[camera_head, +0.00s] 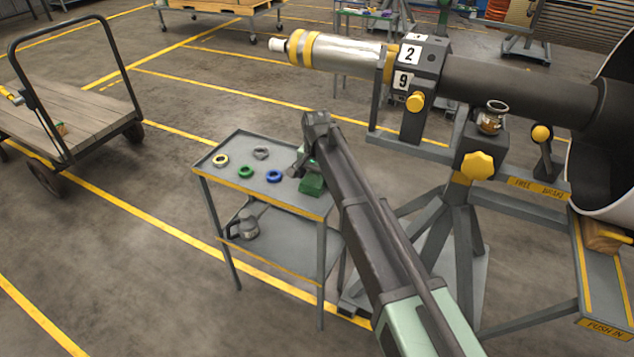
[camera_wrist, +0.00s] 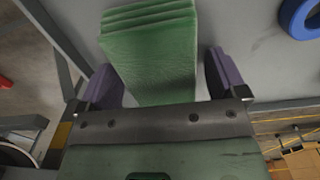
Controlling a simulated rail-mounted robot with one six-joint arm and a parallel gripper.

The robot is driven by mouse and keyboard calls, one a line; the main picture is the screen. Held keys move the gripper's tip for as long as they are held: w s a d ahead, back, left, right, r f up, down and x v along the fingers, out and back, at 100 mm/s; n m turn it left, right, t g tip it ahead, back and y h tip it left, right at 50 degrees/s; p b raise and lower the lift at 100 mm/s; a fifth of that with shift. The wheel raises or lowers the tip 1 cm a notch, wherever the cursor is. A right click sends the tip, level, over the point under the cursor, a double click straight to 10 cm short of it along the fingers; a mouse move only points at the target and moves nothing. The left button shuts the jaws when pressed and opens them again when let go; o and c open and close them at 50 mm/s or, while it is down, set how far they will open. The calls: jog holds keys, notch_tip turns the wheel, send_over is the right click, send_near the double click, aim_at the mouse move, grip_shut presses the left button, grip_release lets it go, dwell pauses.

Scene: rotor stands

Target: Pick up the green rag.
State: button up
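The green rag (camera_head: 312,185) lies folded in a small stack at the right end of the grey cart's top shelf. In the wrist view the rag (camera_wrist: 150,50) shows its layered edge at the top. My gripper (camera_wrist: 163,70) is open, with one purple-grey finger on each side of the rag. A narrow gap shows between the rag and the right finger; the left finger is very close to its edge, and I cannot tell if they touch. In the head view my gripper (camera_head: 304,168) is at the rag, and my arm partly hides that end of the cart.
A rotor stand (camera_head: 470,165) stands close on the right. A flatbed trolley (camera_head: 75,110) is at left.

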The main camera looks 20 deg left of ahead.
aim_at(317, 175)
jog(key=c, duration=0.9)
jog(key=shift+r, duration=0.15)
notch_tip(317, 175, up, 20)
jog(key=p, duration=2)
